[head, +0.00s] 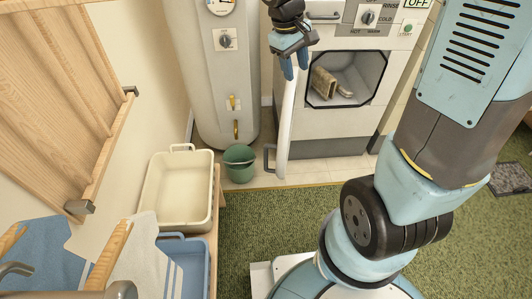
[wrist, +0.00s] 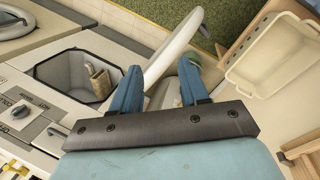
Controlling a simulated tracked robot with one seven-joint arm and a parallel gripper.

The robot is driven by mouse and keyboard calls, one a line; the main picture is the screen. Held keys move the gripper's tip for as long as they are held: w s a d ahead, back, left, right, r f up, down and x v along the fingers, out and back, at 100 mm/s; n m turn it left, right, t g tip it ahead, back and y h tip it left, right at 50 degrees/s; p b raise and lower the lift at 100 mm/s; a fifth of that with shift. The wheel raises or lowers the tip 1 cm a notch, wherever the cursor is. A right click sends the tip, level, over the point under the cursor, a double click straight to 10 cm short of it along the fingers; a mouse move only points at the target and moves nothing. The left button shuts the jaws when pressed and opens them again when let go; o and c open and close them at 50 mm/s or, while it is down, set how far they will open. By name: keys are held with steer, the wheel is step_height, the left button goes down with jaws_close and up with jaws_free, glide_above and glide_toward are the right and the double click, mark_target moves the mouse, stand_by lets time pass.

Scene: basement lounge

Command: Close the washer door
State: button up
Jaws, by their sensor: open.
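The white washer (head: 322,121) has its door (head: 286,125) swung wide open, seen nearly edge-on in the head view. A dark handle (head: 269,158) sticks out on the door's left side. Folded beige cloth (head: 325,83) lies inside the washer's opening. My gripper (head: 295,66) is open at the top of the door, pointing down. In the wrist view the door (wrist: 176,42) passes between the two blue fingers of my gripper (wrist: 160,72). I cannot tell whether either finger touches it.
A water heater (head: 217,90) stands left of the washer, with a green bucket (head: 239,163) at its foot. A cream basin (head: 179,190) and a blue bin (head: 186,265) are at the lower left. Green carpet (head: 245,212) lies open in front.

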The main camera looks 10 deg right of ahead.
steer(key=w+a+f+n+g, duration=0.25)
steer(key=a+f, duration=0.35)
steer(key=f, duration=0.6)
steer(key=n+h, duration=0.1)
steer(key=n, duration=0.3)
glide_toward(266, 154)
steer(key=shift+m, duration=0.25)
steer(key=x, duration=0.7)
steer(key=w+x, duration=0.1)
steer(key=x, duration=0.3)
steer(key=shift+f, duration=0.15)
steer(key=shift+c, duration=0.3)
steer(key=shift+w, duration=0.1)
jaws_close()
